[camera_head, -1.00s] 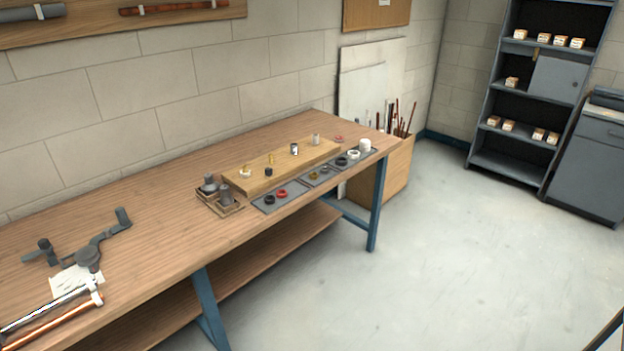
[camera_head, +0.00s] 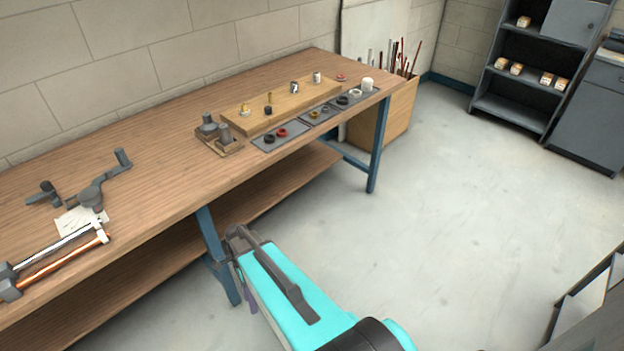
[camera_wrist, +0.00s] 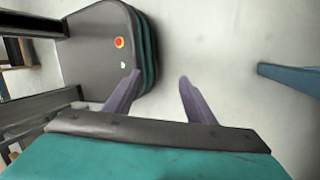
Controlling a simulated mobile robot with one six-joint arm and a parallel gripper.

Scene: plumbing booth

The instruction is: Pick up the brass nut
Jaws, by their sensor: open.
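A small brass-coloured ring (camera_head: 314,114), which looks like the brass nut, lies in a grey tray on the workbench. It is too small to make out its shape. Another small brass-coloured piece (camera_head: 245,108) stands on the wooden board behind the trays. My gripper (camera_wrist: 160,78) is open and empty in the wrist view, with its two purple fingers apart over the floor. In the head view it hangs in front of the bench, below the top and well away from the brass parts. The wrist view does not show the nut.
The workbench (camera_head: 150,160) has a wooden board (camera_head: 268,115) with several fittings. Grey trays (camera_head: 292,141) hold black and red rings. A vise-like grey tool (camera_head: 95,190) and pipes (camera_head: 62,262) lie at the left. A bench leg (camera_head: 378,150) stands at the right. Open floor lies right of the bench.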

